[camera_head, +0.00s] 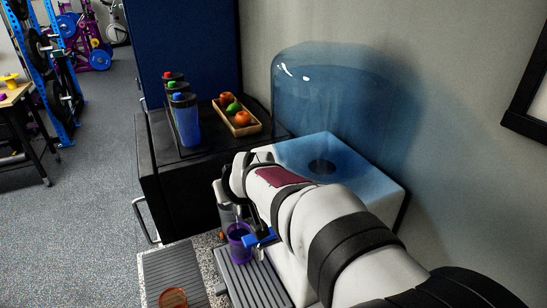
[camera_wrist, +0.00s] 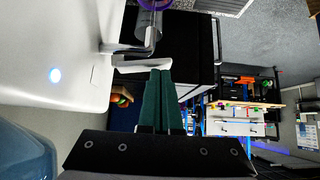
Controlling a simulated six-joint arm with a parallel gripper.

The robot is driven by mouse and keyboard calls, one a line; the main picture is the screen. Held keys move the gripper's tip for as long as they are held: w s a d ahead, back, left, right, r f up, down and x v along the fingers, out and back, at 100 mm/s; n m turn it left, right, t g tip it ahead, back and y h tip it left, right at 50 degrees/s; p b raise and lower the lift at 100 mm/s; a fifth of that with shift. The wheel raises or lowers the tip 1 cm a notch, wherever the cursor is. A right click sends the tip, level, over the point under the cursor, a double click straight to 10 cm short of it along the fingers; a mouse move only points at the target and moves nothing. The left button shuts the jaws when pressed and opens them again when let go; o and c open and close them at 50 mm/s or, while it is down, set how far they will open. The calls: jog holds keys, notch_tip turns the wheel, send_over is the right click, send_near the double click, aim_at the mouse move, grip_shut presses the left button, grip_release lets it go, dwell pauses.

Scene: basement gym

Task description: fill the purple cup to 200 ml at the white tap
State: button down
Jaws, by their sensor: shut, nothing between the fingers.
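The purple cup (camera_head: 240,234) stands on the grey drip tray (camera_head: 252,284) at the front of the water dispenser (camera_head: 367,187). Its purple rim shows at the top edge of the wrist view (camera_wrist: 153,5). I cannot tell the water level in it. The white tap's lever (camera_wrist: 138,64) shows in the wrist view, with a grey part between it and the cup. My gripper (camera_wrist: 160,72) is shut and empty, its green fingertips close beside the lever; I cannot tell whether they touch. In the head view my arm hides the fingers and most of the tap area.
A blue tap lever (camera_head: 260,239) is right of the cup. An orange cup (camera_head: 173,299) is on a ribbed grey mat (camera_head: 170,268). Bottles (camera_head: 186,120) and a fruit tray (camera_head: 259,128) stand on the black cabinet behind. Floor at left is open.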

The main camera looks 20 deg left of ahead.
jog(key=shift+r, duration=0.8)
jog(key=shift+r, duration=0.1)
jog(key=w+a+r+v, duration=0.1)
jog(key=r+v, duration=0.1)
jog(key=v, duration=1)
jog(key=shift+r, duration=0.25)
